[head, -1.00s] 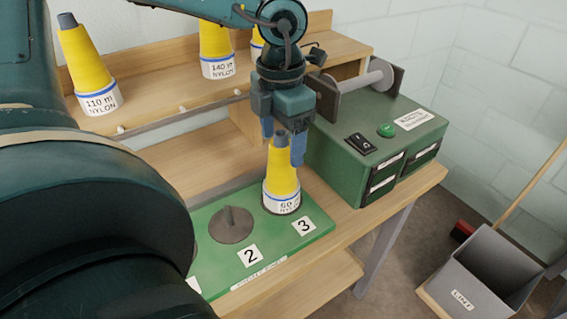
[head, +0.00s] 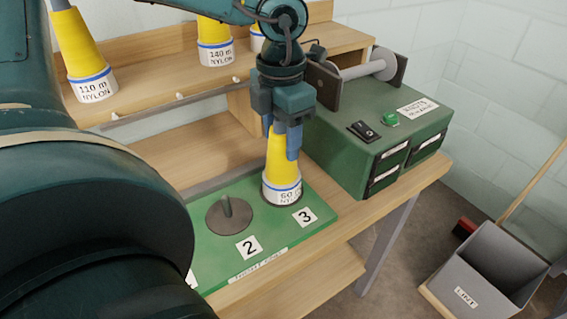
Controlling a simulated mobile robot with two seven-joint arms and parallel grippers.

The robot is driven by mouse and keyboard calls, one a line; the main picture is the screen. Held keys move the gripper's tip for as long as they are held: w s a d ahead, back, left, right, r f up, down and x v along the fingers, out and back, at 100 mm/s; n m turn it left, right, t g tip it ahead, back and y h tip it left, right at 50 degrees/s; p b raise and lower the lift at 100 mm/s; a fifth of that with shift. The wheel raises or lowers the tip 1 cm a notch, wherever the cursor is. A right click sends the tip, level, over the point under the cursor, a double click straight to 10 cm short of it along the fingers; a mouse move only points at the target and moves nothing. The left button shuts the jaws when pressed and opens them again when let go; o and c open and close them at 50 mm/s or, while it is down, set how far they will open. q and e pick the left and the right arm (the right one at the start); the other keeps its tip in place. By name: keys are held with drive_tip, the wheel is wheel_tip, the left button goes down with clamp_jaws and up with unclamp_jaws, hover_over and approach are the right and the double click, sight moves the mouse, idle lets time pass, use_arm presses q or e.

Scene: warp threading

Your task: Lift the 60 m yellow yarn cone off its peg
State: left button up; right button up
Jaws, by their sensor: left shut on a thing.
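The yellow yarn cone (head: 278,160) has a white label reading 60 m NYLON and a blue stripe. It stands upright at place 3 of the green peg board (head: 320,205), its base at or very near the board. My left gripper (head: 282,145) points down over it, shut on the upper part of the cone, with a blue finger on each side. The peg under the cone is hidden. An empty peg on a round grey base (head: 228,214) stands at place 2. The left part of the board is hidden behind my dark arm. My right gripper is not in view.
A shelf behind holds yellow cones marked 110 m (head: 81,50) and 140 m (head: 214,42), plus another partly hidden one. A green machine (head: 375,140) stands close right of the cone. A grey LINT bin (head: 480,265) is on the floor at right.

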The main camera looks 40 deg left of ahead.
use_arm(q)
drive_tip(key=shift+c, duration=0.7)
drive_tip(key=shift+r, duration=0.15)
wheel_tip(320, 180, up, 8)
drive_tip(key=p, duration=0.4)
drive_tip(key=shift+p, duration=0.3)
